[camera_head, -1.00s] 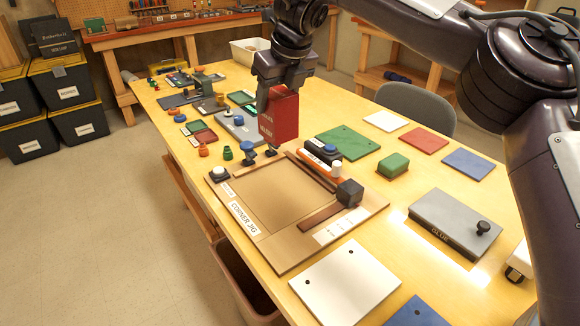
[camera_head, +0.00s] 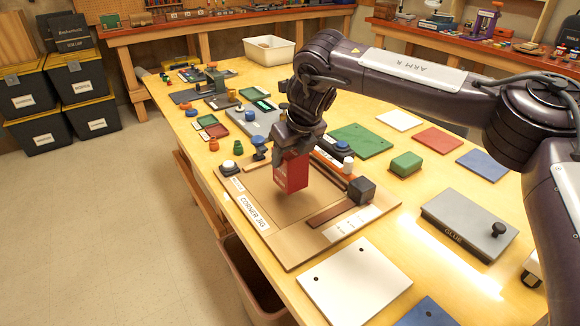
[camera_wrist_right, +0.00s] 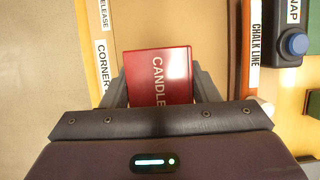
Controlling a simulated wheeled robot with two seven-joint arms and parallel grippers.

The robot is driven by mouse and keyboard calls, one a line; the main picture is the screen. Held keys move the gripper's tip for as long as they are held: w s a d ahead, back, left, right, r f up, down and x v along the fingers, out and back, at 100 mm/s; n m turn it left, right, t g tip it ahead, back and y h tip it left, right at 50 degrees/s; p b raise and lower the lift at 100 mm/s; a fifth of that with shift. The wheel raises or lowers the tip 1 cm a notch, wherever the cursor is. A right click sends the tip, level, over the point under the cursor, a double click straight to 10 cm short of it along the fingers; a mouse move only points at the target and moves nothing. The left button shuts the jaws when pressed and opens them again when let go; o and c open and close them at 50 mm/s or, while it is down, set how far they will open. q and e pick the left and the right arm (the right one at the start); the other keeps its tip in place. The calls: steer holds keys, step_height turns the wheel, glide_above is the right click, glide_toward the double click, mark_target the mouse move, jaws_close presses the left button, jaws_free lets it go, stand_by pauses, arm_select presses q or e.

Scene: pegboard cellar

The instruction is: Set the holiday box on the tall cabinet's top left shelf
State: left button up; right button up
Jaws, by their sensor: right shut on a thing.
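My right gripper (camera_head: 291,158) is shut on a small red box (camera_head: 291,175). In the right wrist view the box (camera_wrist_right: 158,77) sits between the two fingers, and its face reads "CANDLE". The box is upright over the brown corner jig (camera_head: 283,250) on the workbench; whether it touches the jig is unclear. Several dark bins with yellow lids (camera_head: 48,92) stand stacked on the floor at the left, their labels too small to read. I cannot make out a box marked holiday or a tall cabinet. My left gripper is not in view.
The workbench (camera_head: 400,262) holds a green block (camera_head: 406,163), a grey glue case (camera_head: 470,220), coloured panels, a dark cube (camera_head: 361,190) and a white bin (camera_head: 270,50). Open floor (camera_head: 110,230) lies left of the bench. A brown bin (camera_head: 250,285) stands beside its edge.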

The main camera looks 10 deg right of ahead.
step_height(320, 180, down, 4)
steer(key=shift+r, duration=0.15)
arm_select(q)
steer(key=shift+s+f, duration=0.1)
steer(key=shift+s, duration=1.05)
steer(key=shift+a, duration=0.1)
